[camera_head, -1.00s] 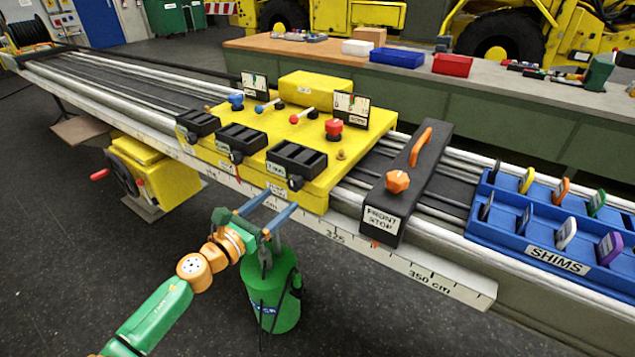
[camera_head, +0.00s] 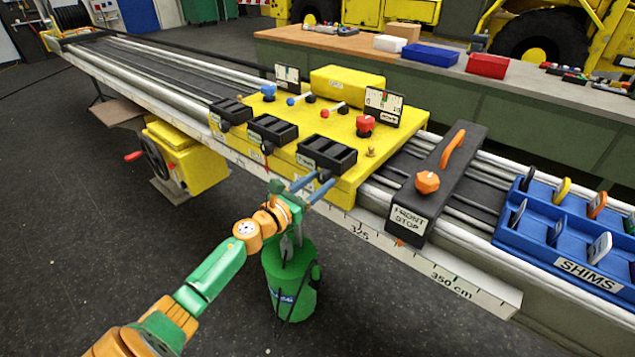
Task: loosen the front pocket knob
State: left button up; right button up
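The yellow carriage (camera_head: 352,134) sits on the rails and carries three black pockets. The front pocket (camera_head: 327,153) is the one nearest the front stop. Its small dark knob (camera_head: 324,176) shows below the pocket's near side, partly hidden by my fingers. My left gripper (camera_head: 325,178) reaches up from the lower left, its two blue fingers apart. Its fingertips are at the knob, one on either side of it in the picture; I cannot tell whether they touch it. My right gripper is out of view.
The black front stop (camera_head: 426,190) with an orange knob (camera_head: 427,182) stands right of the carriage. The blue shims tray (camera_head: 540,240) is farther right. A green canister (camera_head: 290,282) stands on the floor below my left gripper. The ruler edge (camera_head: 450,279) runs along the rail's near side.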

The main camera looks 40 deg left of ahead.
pick_arm(q)
grip_shut()
